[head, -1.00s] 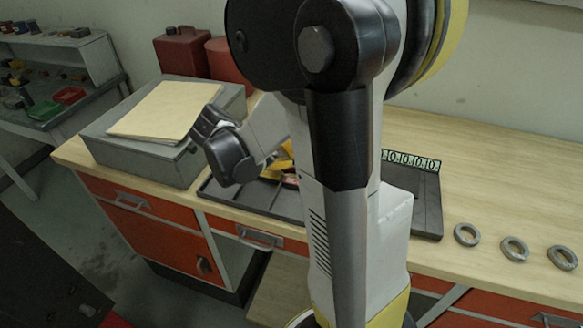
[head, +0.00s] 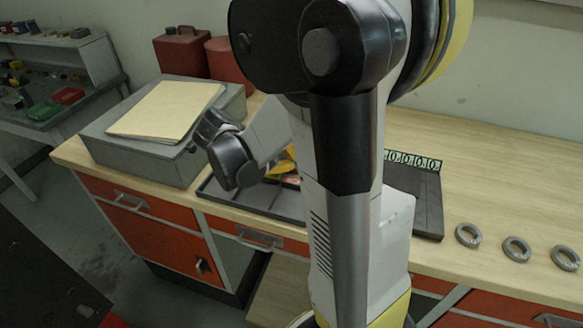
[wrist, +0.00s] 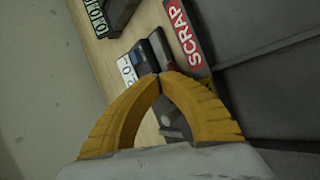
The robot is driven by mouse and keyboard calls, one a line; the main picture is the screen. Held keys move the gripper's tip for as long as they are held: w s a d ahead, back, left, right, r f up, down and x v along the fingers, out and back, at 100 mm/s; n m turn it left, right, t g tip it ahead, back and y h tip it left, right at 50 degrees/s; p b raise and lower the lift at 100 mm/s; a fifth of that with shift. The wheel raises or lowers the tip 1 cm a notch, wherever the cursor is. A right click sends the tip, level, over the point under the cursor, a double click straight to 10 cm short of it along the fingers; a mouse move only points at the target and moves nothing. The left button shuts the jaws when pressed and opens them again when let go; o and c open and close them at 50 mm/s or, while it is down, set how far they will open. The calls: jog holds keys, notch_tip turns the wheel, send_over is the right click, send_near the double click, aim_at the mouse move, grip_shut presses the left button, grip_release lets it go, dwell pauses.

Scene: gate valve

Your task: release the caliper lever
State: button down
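My gripper (wrist: 160,76) has two curved yellow fingers whose tips come together in the wrist view. A dark grey device with a small blue part (wrist: 147,58) lies just beyond the tips. It may be the caliper, but I cannot make out its lever. A grey piece with a round spot (wrist: 172,122) shows between the fingers, lower down. I cannot tell whether the tips pinch anything thin. In the head view only a bit of the yellow fingers (head: 280,168) shows; my arm hides the rest.
A red SCRAP label (wrist: 185,34) is on a dark tray (head: 250,196) beside the fingers. A white number label (wrist: 127,72) is close by. A grey box (head: 150,150) stands left on the workbench; several grey rings (head: 468,235) lie right. The bench's back right is clear.

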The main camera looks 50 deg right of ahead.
jog(key=shift+s+f, duration=0.2)
jog(key=shift+f, duration=0.15)
dwell(0.6)
jog(key=shift+w+a+r+p, duration=0.25)
jog(key=shift+w+r+p, duration=0.45)
jog(key=shift+r, duration=0.4)
jog(key=shift+w+r, duration=0.1)
jog(key=shift+w+a+r+p, duration=0.25)
jog(key=shift+w+r+p, duration=0.4)
jog(key=shift+r, duration=0.3)
jog(key=shift+w+a+r+p, duration=0.25)
jog(key=shift+w+r+p, duration=0.4)
jog(key=shift+r, duration=0.25)
jog(key=shift+a+r, duration=0.1)
jog(key=shift+a, duration=0.05)
